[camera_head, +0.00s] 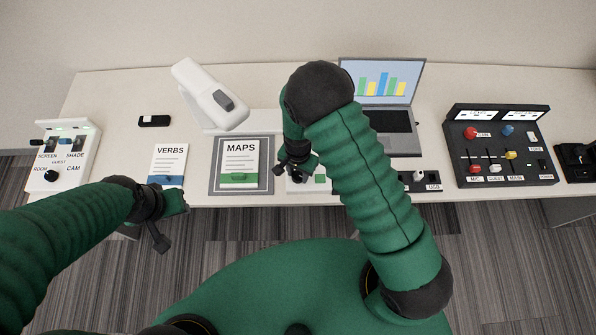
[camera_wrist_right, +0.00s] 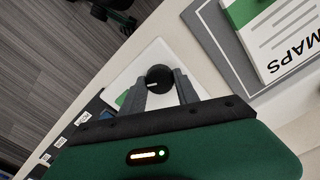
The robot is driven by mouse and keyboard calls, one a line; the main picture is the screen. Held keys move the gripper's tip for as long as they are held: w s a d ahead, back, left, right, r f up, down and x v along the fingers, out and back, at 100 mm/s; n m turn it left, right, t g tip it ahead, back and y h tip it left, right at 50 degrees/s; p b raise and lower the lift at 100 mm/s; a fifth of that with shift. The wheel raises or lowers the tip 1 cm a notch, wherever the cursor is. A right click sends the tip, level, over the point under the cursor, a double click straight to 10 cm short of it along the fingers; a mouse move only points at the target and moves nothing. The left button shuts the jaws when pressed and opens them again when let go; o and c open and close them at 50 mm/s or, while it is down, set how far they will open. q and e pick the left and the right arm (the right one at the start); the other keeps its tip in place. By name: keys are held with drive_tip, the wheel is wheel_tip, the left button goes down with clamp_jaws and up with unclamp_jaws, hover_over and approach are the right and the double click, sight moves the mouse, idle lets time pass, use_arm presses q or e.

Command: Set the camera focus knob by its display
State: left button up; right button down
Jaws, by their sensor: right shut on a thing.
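A round black knob (camera_wrist_right: 158,74) with a pale mark stands on a white panel (camera_wrist_right: 140,66) in the right wrist view. My right gripper (camera_wrist_right: 161,84) has its two grey fingers on either side of the knob and is shut on it. In the head view my right gripper (camera_head: 297,168) is over the white panel (camera_head: 296,186) at the table's front edge, and its arm hides part of the panel. A white document camera (camera_head: 212,98) stands behind the maps sheet. My left gripper (camera_head: 166,222) hangs in front of the table edge, away from the panel; its jaw opening is unclear.
A MAPS booklet (camera_head: 239,163) lies on a grey mat (camera_head: 214,178), left of my right gripper. A VERBS booklet (camera_head: 170,158), a switch panel (camera_head: 68,150), a laptop (camera_head: 383,118) showing a bar chart and a mixer (camera_head: 500,148) are also on the table.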

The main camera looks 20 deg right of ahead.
sight(299, 175)
idle(0.4)
drive_tip(key=c, duration=0.9)
unclamp_jaws()
drive_tip(key=shift+a, duration=0.1)
wheel_tip(299, 175, up, 17)
drive_tip(key=shift+f, duration=0.1)
drive_tip(key=s+d+r+n+t, duration=0.2)
drive_tip(key=s+d+r+n, duration=0.2)
drive_tip(key=s+n, duration=0.5)
drive_tip(key=d, duration=0.2)
drive_tip(key=shift+s+d+r+t, duration=0.3)
drive_tip(key=shift+r, duration=0.05)
